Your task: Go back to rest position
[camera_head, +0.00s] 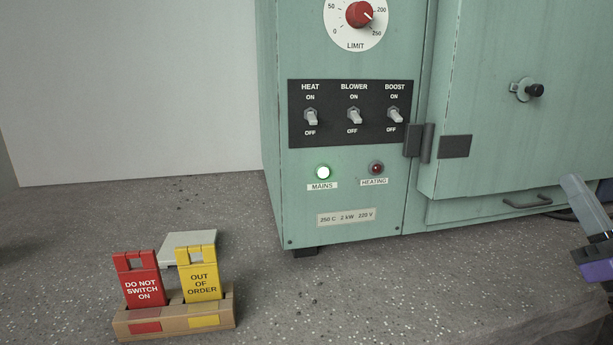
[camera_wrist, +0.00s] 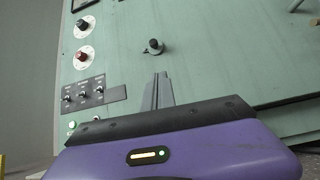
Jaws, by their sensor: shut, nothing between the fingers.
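My gripper (camera_head: 586,207) shows at the right edge of the head view, in front of the green oven's lower right part. In the wrist view my gripper's fingers (camera_wrist: 158,90) are together and empty, pointing at the oven front. The oven (camera_head: 350,235) has a switch panel (camera_head: 351,114) with HEAT, BLOWER and BOOST toggles, a red LIMIT dial (camera_head: 359,14), a glowing MAINS lamp (camera_head: 323,172) and a dark red HEATING lamp (camera_head: 376,168). The oven door (camera_head: 480,130) looks closed, with a black knob (camera_head: 535,90). Most of my arm is out of view.
The bench between holder and oven is clear.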

